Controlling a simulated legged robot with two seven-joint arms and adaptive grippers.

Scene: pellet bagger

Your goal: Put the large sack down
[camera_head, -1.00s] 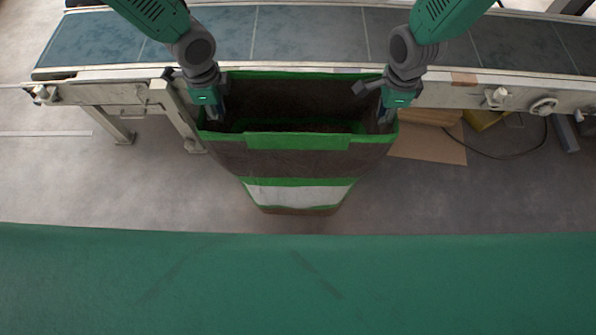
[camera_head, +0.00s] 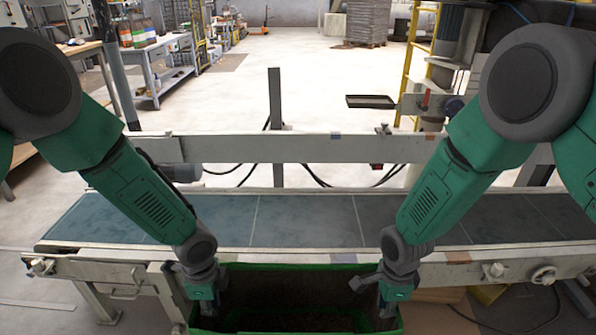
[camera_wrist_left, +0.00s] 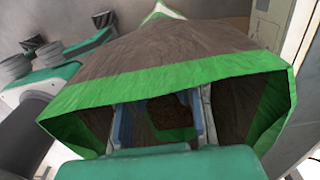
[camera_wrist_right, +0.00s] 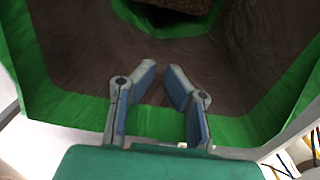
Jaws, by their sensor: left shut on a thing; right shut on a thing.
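The large sack (camera_head: 300,266) is brown with a green rim. It is at the bottom middle of the head view, open at the top, in front of the conveyor. Dark contents show inside; its lower part is out of view, so I cannot tell whether it touches the floor. My left gripper (camera_head: 204,305) is shut on its left side at the rim, and my right gripper (camera_head: 388,305) is shut on its right side. The left wrist view shows the sack's wall (camera_wrist_left: 150,55) and green band; the right wrist view shows its brown wall (camera_wrist_right: 80,45) behind the fingers.
The conveyor (camera_head: 305,222) with a dark belt runs across the view just beyond the sack. Its leg (camera_head: 172,300) stands left of the sack. Cardboard (camera_head: 430,318) lies on the floor at the right. A workbench (camera_head: 160,62) stands far back left.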

